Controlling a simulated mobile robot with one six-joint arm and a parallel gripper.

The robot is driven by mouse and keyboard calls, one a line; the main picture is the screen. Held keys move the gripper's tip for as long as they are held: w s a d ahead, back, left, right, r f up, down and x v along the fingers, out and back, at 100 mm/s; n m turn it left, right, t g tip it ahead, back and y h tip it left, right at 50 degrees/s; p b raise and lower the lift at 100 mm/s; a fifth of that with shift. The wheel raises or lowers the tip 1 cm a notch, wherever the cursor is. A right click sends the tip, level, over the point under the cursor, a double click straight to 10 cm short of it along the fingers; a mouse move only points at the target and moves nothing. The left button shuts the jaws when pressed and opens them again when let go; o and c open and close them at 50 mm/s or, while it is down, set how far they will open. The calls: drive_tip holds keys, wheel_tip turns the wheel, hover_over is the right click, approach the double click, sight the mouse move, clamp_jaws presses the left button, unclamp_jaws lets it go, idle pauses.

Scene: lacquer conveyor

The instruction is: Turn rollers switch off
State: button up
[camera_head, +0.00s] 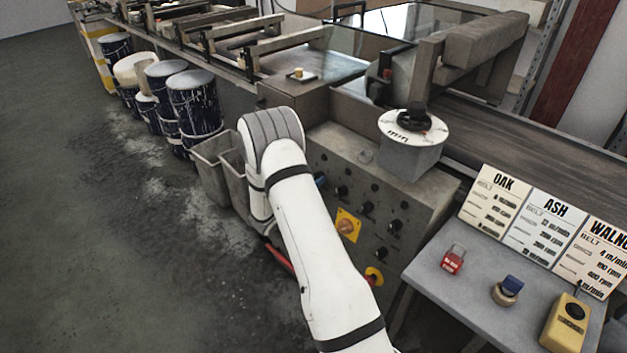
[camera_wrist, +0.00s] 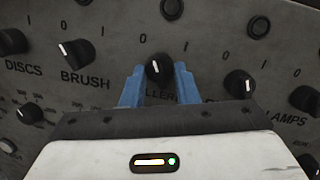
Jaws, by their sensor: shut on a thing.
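The rollers switch (camera_wrist: 159,72) is a black rotary knob with a white pointer line, between 0 and 1 marks in the wrist view. Its label below is partly hidden, showing only "LLER". The pointer seems to lean slightly left of straight up; the exact setting is hard to tell. My gripper (camera_wrist: 158,76) has blue fingers, one on each side of this knob, shut on it. In the head view, my white arm hides most of the gripper and the knob; only a bit of blue finger shows at the grey control panel (camera_head: 413,212).
The brush knob (camera_wrist: 77,52) is close to the left and another knob (camera_wrist: 239,84) close to the right. A yellow-backed button (camera_head: 347,226) sits lower on the panel. A side table (camera_head: 470,284) holds a red padlock (camera_head: 453,259) and a yellow box (camera_head: 565,322).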

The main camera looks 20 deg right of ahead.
drive_tip(key=shift+w+a+r+n, duration=0.1)
drive_tip(key=shift+w+r+n, duration=0.1)
drive_tip(key=shift+r+n, duration=0.1)
drive_tip(key=o, duration=1)
drive_tip(key=shift+s+f, duration=0.1)
drive_tip(key=shift+f, duration=0.1)
drive_tip(key=shift+c, duration=0.2)
drive_tip(key=v, duration=0.7)
drive_tip(key=shift+s+a, duration=0.2)
drive_tip(key=shift+a, duration=0.1)
